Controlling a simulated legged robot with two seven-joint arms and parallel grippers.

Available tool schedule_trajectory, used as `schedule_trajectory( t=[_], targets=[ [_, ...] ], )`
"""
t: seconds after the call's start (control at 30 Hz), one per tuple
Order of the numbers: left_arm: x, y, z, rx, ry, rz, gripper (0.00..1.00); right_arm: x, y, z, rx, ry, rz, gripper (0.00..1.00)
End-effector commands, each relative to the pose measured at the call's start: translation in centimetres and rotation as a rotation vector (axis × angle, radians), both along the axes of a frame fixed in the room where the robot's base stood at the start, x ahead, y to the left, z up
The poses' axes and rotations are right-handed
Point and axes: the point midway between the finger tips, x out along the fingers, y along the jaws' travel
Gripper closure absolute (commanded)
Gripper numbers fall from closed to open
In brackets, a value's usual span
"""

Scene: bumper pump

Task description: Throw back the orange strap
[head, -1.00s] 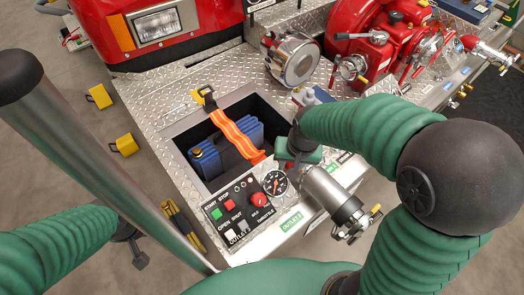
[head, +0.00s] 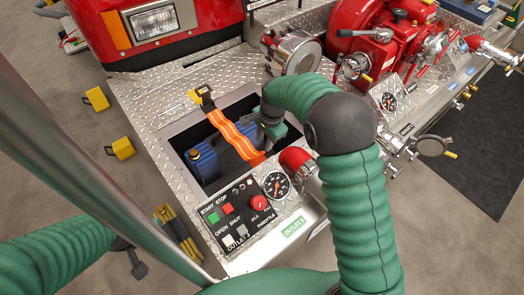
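The orange strap (head: 232,135) runs diagonally across the open recess, over a blue box (head: 205,163). Its upper end meets a black buckle (head: 204,93) with a yellow tab at the recess's far edge. Its lower end reaches the near edge by the control panel. My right gripper (head: 271,134) is inside the right part of the recess, just right of the strap and blue box. Its fingers are small and dark, so I cannot tell whether they are open or touch anything. My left gripper (head: 136,264) hangs low at the left, away from the strap, its fingers unclear.
The control panel (head: 240,215) with buttons and a gauge (head: 276,185) borders the recess in front. A red pump (head: 385,40) and a round metal cap (head: 290,52) stand behind and right. Yellow blocks (head: 120,148) lie on the floor at left.

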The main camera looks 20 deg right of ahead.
Motion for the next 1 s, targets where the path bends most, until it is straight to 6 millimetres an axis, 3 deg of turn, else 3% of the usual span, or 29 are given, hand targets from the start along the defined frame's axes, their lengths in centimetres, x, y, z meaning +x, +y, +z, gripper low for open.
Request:
schedule_trajectory(
  t=[0.1, 0.33, 0.67, 0.9, 1.0],
  targets=[
    [0.0, 0.0, -0.1, 0.0, 0.0, 0.0, 0.64, 0.4, 0.2, -3.2, 0.0, 0.002, 0.001, 0.68],
    [0.0, 0.0, -0.2, 0.0, 0.0, 0.0, 0.64, 1.1, 0.5, -7.0, 0.0, -0.001, 0.0, 0.68],
    [0.0, 0.0, -0.2, 0.0, 0.0, 0.0, 0.64, 1.3, 0.6, -7.6, 0.0, -0.003, 0.001, 0.68],
    [0.0, 0.0, -0.2, 0.0, 0.0, 0.0, 0.64, 1.3, 0.6, -7.6, 0.001, -0.002, 0.001, 0.98],
    [0.0, 0.0, -0.2, 0.0, 0.0, 0.0, 0.64, 1.3, 0.6, -7.6, 0.001, -0.002, 0.001, 1.0]
  ],
)
